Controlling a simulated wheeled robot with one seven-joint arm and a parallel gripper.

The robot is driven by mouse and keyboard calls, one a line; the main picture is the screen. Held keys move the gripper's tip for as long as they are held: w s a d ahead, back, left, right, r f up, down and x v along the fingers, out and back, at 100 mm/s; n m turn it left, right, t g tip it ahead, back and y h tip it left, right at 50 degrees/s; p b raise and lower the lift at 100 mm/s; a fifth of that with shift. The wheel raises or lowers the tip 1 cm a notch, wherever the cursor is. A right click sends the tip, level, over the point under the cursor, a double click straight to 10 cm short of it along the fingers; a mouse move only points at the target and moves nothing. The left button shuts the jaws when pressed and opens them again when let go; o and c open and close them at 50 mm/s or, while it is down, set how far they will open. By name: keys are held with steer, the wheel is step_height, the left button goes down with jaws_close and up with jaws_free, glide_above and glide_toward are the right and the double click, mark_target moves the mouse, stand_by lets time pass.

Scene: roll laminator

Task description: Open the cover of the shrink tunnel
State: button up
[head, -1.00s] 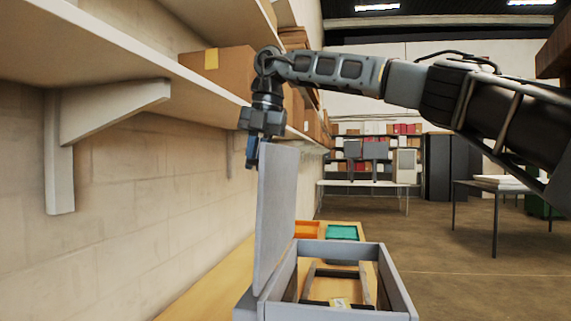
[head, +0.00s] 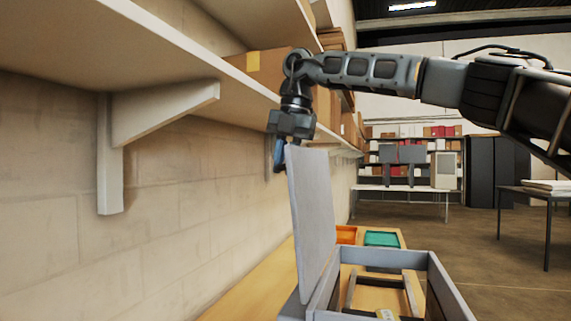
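The shrink tunnel (head: 445,290) is a grey open-topped box on the wooden table at the bottom right of the head view. Its cover (head: 312,210), a flat grey panel, stands nearly upright along the box's left side. Inside the box a dark frame and a small pale item show. My gripper (head: 280,154) points down at the cover's top edge, on its left side toward the wall. The fingers look close to or touching the cover. Their gap is hidden from this side, so I cannot tell how far apart they are.
A shelf (head: 190,72) with a white bracket (head: 150,120) and cardboard boxes (head: 262,75) runs along the left wall, close to my gripper. An orange tray (head: 346,235) and a green tray (head: 382,239) lie behind the tunnel.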

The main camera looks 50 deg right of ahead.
steer(key=o, duration=0.4)
steer(key=shift+c, duration=0.2)
steer(key=p+v, duration=0.3)
steer(key=v, duration=0.4)
steer(key=shift+r, duration=0.35)
steer(key=shift+s+d, duration=0.1)
steer(key=shift+s, duration=0.1)
